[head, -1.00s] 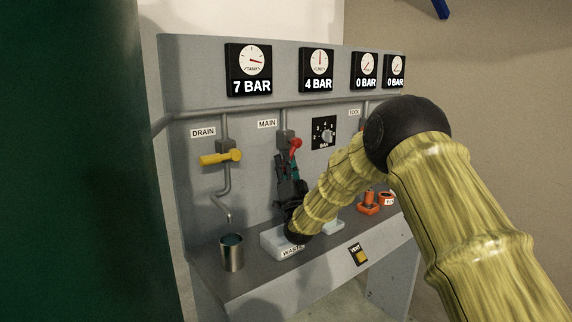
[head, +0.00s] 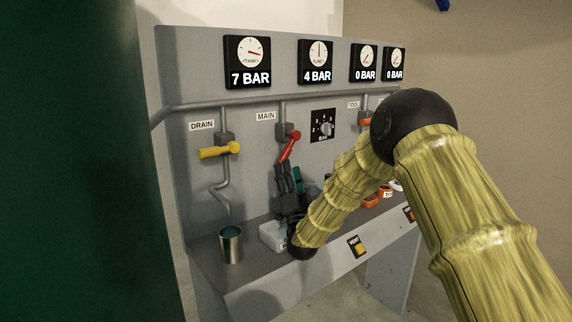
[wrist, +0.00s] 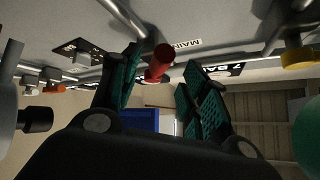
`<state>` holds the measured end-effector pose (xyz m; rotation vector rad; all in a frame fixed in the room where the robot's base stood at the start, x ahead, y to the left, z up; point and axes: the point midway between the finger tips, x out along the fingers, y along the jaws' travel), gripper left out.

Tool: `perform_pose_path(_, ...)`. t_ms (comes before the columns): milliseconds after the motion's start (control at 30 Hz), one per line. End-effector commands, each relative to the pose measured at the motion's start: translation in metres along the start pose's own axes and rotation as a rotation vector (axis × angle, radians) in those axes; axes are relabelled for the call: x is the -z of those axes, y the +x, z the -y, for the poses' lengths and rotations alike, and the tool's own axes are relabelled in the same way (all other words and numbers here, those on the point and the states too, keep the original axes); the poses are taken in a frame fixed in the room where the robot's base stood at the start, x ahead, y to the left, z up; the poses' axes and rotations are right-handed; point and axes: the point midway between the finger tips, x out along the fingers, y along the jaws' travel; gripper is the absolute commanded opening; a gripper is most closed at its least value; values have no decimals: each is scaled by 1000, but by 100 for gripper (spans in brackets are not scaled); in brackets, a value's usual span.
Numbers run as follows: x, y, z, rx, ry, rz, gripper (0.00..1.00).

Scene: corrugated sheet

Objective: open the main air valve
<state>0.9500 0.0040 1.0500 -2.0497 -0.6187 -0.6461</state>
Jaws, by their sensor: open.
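The MAIN valve has a red lever (head: 289,147) on the grey panel, beside the MAIN label (head: 265,116). The lever slants down and left from its pivot. My gripper (head: 287,170) is just below the lever's lower end, with its fingers pointing up. In the wrist view the red lever (wrist: 158,63) shows between the two spread, green-padded fingertips of my gripper (wrist: 160,75). The fingers are open and apart from the lever on both sides. I cannot tell how deep the lever lies between them.
A yellow DRAIN lever (head: 220,150) is to the left, above a metal cup (head: 231,245). Gauges above read 7 BAR (head: 248,62), 4 BAR (head: 318,61) and 0 BAR twice. A regulator knob (head: 325,128) is right of MAIN. A WASTE tray (head: 271,236) and VENT button (head: 359,248) are below.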

Motion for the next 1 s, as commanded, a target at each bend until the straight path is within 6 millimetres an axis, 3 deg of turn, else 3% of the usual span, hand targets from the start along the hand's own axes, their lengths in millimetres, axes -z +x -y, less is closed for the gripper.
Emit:
perform_pose_path(167, 0, -11, 0, 0, 0, 0, 45)
perform_pose_path(433, 0, -12, 0, 0, 0, -1, 45)
perform_pose_path(700, 10, -2, 12, 2, -124, 68, 0)
perform_pose_path(1000, 32, 12, 47, 54, -587, 319, 0)
